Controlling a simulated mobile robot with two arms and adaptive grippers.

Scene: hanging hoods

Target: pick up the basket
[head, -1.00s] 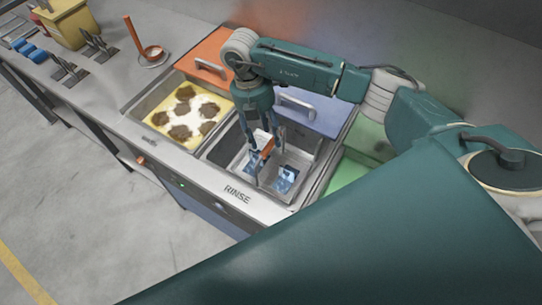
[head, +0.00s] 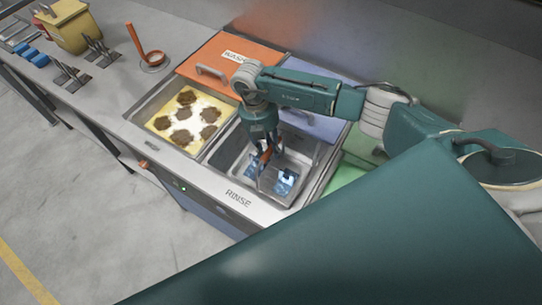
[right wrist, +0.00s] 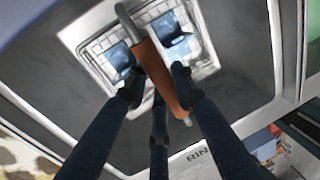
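The basket (right wrist: 100,44) is a pale wire basket with an orange-brown bar handle (right wrist: 160,70) and blue pieces inside. It sits low in the steel basin marked RINSE, where its handle (head: 265,155) also shows in the head view. My right gripper (head: 266,150) points down into this basin. In the right wrist view its dark fingers (right wrist: 157,84) are bent in around the handle, with tips against or very close to its sides. It appears shut on the handle. I cannot tell whether the basket hangs free of the basin floor. My left gripper is out of view.
A tank of yellowish foam with brown patches (head: 181,138) is to the left. An orange lid (head: 225,45), a blue lid (head: 312,122) and a green surface (head: 350,175) lie around. An orange ladle (head: 134,40) stands farther left.

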